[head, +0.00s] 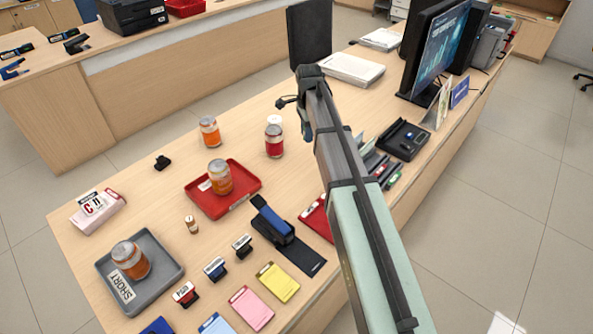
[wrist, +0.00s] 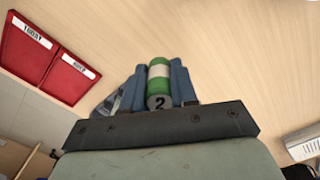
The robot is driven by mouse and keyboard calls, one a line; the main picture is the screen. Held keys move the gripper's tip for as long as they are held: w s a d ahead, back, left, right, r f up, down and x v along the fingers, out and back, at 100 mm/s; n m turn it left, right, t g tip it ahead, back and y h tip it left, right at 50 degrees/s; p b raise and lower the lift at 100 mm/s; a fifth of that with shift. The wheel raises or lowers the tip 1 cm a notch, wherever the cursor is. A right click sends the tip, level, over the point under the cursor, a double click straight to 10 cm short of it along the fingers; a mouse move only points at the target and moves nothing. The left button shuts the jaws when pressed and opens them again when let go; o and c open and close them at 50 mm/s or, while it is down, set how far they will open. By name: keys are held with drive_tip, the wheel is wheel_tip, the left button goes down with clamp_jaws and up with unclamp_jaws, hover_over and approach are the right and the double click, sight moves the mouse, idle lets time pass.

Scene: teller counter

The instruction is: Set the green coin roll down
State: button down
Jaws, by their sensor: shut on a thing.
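The green coin roll (wrist: 159,82) shows in the wrist view, green with a white band and a grey end marked "2". My gripper (wrist: 159,85) is shut on it, with one blue-grey finger on each side. The wood counter top lies beyond the roll; I cannot tell whether the roll touches it. In the head view my arm crosses the right half of the counter. The fingers and the green roll cannot be made out there.
A red two-part tray (wrist: 22,55) lies left in the wrist view. In the head view, a red tray (head: 247,184) and a grey tray (head: 165,265) each hold a can. Monitors (head: 445,50) stand at right.

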drive_tip(key=s+a, duration=0.2)
drive_tip(key=a, duration=0.3)
drive_tip(key=n, duration=0.9)
hover_over(284, 201)
drive_tip(key=shift+s+f, duration=0.1)
drive_tip(key=shift+f, duration=4.7)
drive_tip(key=shift+f, duration=0.1)
drive_tip(key=c, duration=0.9)
unclamp_jaws()
